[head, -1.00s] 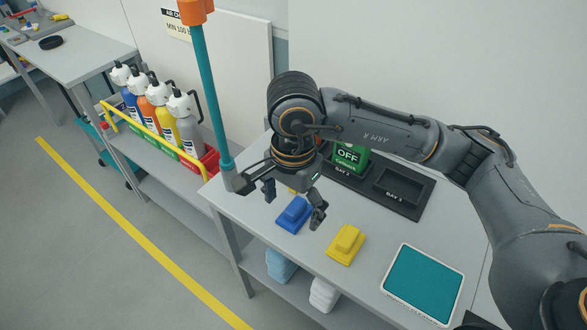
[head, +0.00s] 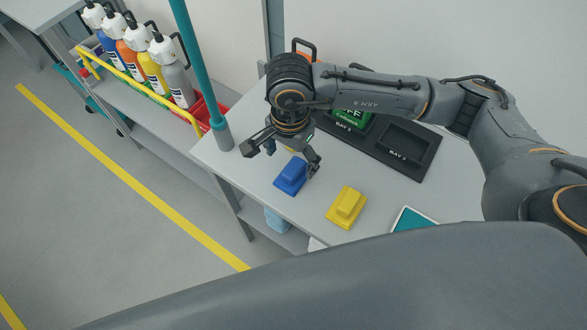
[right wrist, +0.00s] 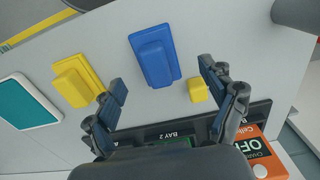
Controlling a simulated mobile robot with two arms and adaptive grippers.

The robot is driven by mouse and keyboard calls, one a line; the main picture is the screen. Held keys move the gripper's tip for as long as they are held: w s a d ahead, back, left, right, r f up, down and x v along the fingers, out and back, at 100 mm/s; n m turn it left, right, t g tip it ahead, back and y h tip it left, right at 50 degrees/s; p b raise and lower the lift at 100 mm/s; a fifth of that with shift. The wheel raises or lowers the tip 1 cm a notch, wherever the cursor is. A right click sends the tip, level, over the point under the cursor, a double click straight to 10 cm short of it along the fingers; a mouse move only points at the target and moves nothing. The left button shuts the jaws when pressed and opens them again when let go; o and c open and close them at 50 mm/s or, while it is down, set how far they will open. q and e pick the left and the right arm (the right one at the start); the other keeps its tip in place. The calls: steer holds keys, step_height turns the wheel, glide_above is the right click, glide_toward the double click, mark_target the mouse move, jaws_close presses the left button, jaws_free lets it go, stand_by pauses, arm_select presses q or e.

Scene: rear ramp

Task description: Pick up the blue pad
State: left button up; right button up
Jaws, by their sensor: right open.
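The blue pad (head: 291,177), a block with a raised grip on top, lies on the grey table near its front edge. It also shows in the right wrist view (right wrist: 154,57), at upper middle, between and mostly beyond the fingertips. My right gripper (head: 292,157) is open and empty, with its fingers spread above and slightly behind the blue pad, apart from it. In the right wrist view my right gripper (right wrist: 163,80) has one finger on each side of the picture. My left gripper is not in view.
A yellow pad (head: 346,207) lies right of the blue one. A small yellow block (right wrist: 198,90) sits close to the blue pad. A black tray (head: 420,169) marked with bays is behind. A teal post (head: 201,70) rises at the table's left. A teal panel (head: 412,220) lies at right.

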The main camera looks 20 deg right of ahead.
mark_target(294, 167)
steer(key=f, duration=0.1)
steer(key=f+p, duration=0.1)
steer(key=f, duration=0.1)
steer(key=f+p, duration=0.1)
steer(key=shift+s+d+f, duration=0.15)
steer(key=shift+d+f, duration=0.05)
steer(key=shift+d, duration=0.15)
steer(key=shift+f, duration=0.3)
steer(key=c, duration=1.1)
